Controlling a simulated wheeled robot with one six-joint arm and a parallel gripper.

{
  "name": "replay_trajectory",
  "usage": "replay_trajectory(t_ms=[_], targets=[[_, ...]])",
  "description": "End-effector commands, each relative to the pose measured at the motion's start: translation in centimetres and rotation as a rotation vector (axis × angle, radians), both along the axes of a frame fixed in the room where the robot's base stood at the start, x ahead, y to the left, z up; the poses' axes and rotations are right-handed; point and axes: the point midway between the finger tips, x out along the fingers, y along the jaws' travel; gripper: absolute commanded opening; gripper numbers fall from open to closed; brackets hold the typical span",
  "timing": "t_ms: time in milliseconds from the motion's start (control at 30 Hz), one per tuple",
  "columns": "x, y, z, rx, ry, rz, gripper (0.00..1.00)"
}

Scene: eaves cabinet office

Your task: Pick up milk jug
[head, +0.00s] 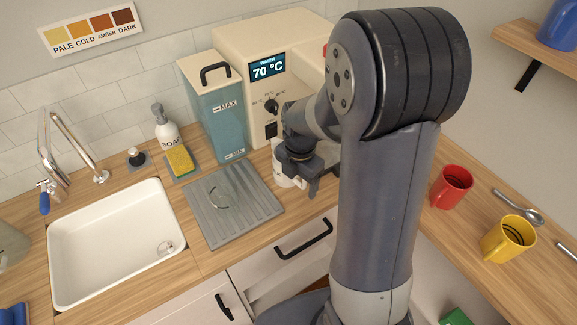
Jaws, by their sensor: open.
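The water machine (262,50) with its blue tank (213,110) stands behind. A grey drain mat (240,217) and sink (110,250) lie left. A red mug (450,187), yellow mug (508,240) and spoon (515,205) are on the right counter.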

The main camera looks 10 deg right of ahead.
Motion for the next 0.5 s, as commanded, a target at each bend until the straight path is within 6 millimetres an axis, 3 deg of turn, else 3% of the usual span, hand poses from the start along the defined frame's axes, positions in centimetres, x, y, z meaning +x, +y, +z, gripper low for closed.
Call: replay_trajectory(t_ms=[233, 500], targets=[[0.03, 0.01, -0.23, 0.0, -0.002, 0.0, 0.73], [0.03, 0.01, -0.21, 0.0, -0.001, 0.0, 0.52]])
